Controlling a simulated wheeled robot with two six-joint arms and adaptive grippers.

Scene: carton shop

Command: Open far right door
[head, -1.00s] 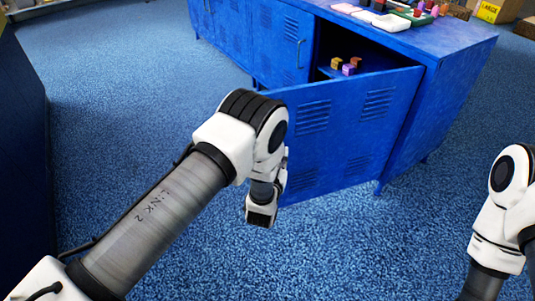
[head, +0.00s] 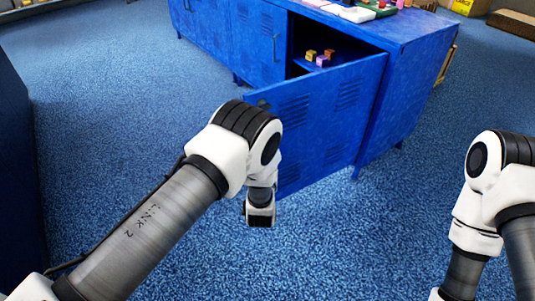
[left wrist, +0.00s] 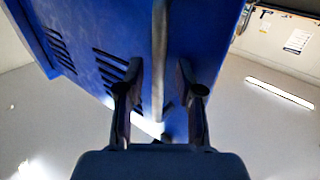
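The far right door (head: 318,122) of the blue cabinet stands partly open, hinged at its right side and swung out toward me. Its inner shelf shows behind it. My left arm reaches to the door's free edge, but its fingers are hidden in the head view. In the left wrist view, my left gripper (left wrist: 159,68) has its two fingers apart on either side of the grey bar handle (left wrist: 158,50), with gaps beside it. The slotted door panel (left wrist: 85,45) also shows there. My right arm is at the right of the head view; its gripper is out of frame.
Several small blocks (head: 321,60) sit inside the open compartment. Trays (head: 357,14) and other items stand on the cabinet top (head: 405,25). A closed door (head: 257,40) adjoins on the left. Blue carpet (head: 340,240) is clear in front. A dark blue surface (head: 15,180) stands at far left.

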